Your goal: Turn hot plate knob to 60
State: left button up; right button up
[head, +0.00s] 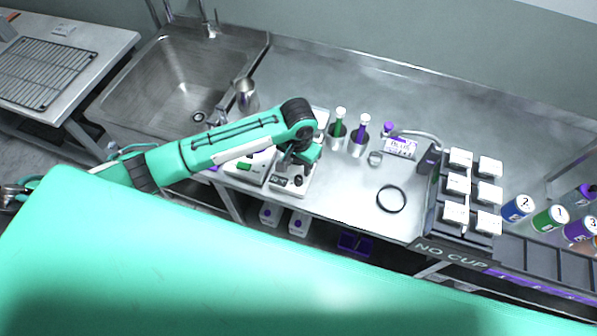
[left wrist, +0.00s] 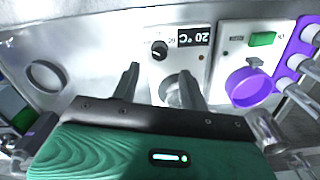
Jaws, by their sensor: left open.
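The hot plate (head: 306,186) is a white box on the steel bench; its front panel (left wrist: 173,62) also shows in the left wrist view. Its dark round knob (left wrist: 159,49) has a white mark and sits beside a black display (left wrist: 194,37) reading 20 °C, upside down in that view. In the head view the knob (head: 298,181) is small. My left gripper (left wrist: 159,73) is open and empty, its two fingers apart on either side below the knob in the picture, not touching it. In the head view the left gripper (head: 299,158) hangs over the hot plate. The right gripper is out of view.
A second white device with a green button (left wrist: 262,39) and a purple round part (left wrist: 249,87) stands beside the hot plate. A black ring (head: 391,198) lies to the right.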

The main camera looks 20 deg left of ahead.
aim_at(298, 178)
pick_arm(q)
notch_tip(298, 178, down, 7)
jog(key=shift+p, duration=0.8)
grip_shut()
